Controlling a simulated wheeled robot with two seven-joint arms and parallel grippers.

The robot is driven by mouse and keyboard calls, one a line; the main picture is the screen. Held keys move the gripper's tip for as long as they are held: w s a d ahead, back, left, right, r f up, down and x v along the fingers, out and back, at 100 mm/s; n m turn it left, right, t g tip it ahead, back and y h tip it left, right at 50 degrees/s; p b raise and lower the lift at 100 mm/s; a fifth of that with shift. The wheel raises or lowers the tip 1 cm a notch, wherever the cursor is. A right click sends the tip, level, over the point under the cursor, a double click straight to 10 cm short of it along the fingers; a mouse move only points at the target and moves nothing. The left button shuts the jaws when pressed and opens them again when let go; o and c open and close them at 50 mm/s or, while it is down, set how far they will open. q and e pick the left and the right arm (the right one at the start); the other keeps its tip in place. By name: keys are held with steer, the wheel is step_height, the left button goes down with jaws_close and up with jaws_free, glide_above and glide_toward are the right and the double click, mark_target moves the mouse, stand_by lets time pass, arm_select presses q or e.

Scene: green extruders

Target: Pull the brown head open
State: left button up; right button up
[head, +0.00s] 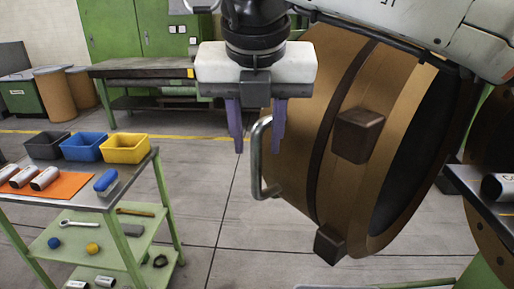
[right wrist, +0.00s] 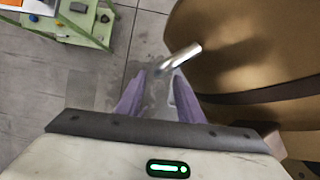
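The brown head (head: 330,190) is a large round drum-like piece at the right of the head view, with dark bands and block-shaped lugs. It also fills the right side of the right wrist view (right wrist: 250,45). A silver bar handle (head: 256,165) stands out from its left face. My right gripper (head: 258,147) points down at the handle with its purple fingers apart. In the right wrist view the handle (right wrist: 184,55) reaches into the space between the fingertips (right wrist: 160,78). I cannot tell whether a finger touches it. My left gripper is not in view.
A green-framed cart (head: 105,195) at the left holds black, blue and yellow bins (head: 125,149), metal cylinders and tools. A workbench (head: 140,68) and green cabinets (head: 140,30) stand at the back. The grey floor (head: 215,215) between cart and head is clear.

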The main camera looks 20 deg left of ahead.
steer(key=shift+v, duration=2.35)
